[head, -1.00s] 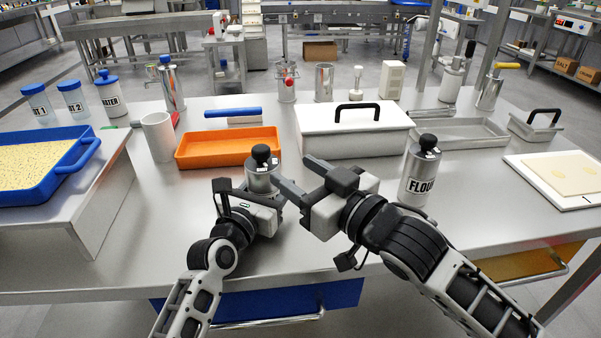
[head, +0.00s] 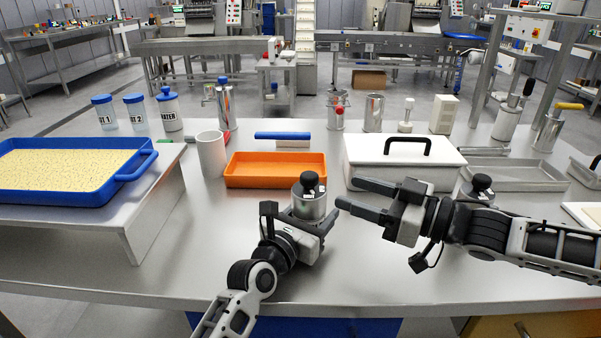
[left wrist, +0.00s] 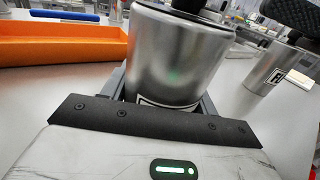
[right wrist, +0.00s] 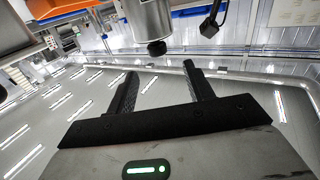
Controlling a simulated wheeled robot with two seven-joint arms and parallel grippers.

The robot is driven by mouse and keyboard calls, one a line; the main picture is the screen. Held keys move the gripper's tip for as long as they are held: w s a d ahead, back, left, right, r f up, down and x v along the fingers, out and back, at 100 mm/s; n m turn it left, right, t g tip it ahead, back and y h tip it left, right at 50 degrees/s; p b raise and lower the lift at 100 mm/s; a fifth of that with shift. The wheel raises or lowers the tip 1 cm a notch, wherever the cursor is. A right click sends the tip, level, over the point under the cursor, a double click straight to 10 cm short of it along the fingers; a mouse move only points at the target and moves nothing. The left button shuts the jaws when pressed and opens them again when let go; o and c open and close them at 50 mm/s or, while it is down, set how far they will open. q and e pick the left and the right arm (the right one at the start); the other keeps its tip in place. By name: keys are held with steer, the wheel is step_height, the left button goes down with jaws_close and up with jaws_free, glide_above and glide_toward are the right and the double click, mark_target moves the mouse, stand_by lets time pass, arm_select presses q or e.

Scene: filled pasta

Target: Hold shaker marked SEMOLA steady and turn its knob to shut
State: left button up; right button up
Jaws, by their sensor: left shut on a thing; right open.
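The steel shaker (head: 309,203) with a black knob (head: 310,183) on top stands upright in the jaws of my left gripper (head: 312,222). It also fills the middle of the left wrist view (left wrist: 178,60), where only the edge of a white label shows, so its marking cannot be read. My right gripper (head: 352,193) is open and empty, its fingers pointing left toward the shaker with a small gap, below knob height. The right wrist view shows the two fingers apart (right wrist: 160,85) with nothing between them.
The FLOUR shaker (left wrist: 275,75) stands to the right, mostly hidden behind my right arm in the head view. An orange tray (head: 232,180) and a white lidded box (head: 400,178) lie just behind. A blue tray of filling (head: 100,203) sits on a raised stand at left. The front tabletop is clear.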

mark_target(301, 174)
steer(key=x, duration=1.1)
steer(key=shift+w+a, duration=0.25)
steer(key=shift+w, duration=0.1)
steer(key=c, duration=1)
